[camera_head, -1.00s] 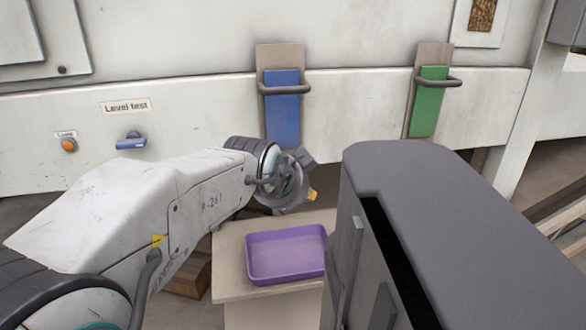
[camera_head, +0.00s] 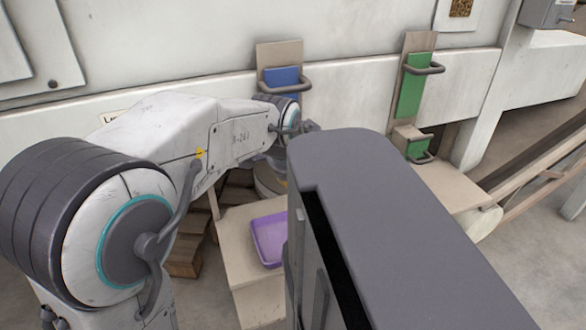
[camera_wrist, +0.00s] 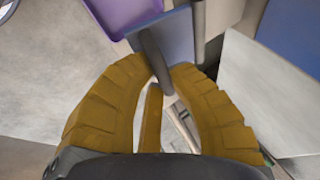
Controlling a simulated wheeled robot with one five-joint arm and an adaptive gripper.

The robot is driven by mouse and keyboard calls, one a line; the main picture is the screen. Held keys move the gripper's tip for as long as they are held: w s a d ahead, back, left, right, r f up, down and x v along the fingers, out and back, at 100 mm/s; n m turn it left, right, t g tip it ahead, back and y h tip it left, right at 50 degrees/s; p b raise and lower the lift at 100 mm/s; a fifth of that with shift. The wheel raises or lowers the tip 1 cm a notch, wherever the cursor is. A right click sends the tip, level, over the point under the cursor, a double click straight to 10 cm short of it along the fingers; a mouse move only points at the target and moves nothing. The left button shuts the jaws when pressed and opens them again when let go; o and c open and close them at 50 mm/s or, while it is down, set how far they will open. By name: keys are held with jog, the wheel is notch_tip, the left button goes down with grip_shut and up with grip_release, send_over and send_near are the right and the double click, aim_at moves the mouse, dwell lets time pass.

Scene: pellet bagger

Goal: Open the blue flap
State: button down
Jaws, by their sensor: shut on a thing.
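In the wrist view, my gripper (camera_wrist: 165,78) has its yellow fingers closed around a dark grey bar handle (camera_wrist: 152,52). The handle stands in front of a blue flap (camera_wrist: 172,38), and the fingers hide its lower end. In the head view, the upper blue panel (camera_head: 281,77) with its own grey handle (camera_head: 291,86) shows on the wall above my wrist. The lower blue flap and my fingertips are mostly hidden there behind my arm. How far the flap stands open cannot be told.
A purple tray (camera_head: 268,240) sits on a beige stand (camera_head: 236,255) below my wrist. To the right are an upper green panel (camera_head: 410,92) and a lower green flap (camera_head: 417,149), each with a grey handle. A wooden pallet (camera_head: 185,258) lies on the floor at left.

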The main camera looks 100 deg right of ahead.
jog(key=shift+s, duration=0.1)
dwell(0.3)
jog(key=c, duration=1.1)
grip_release()
jog(key=v, duration=1.2)
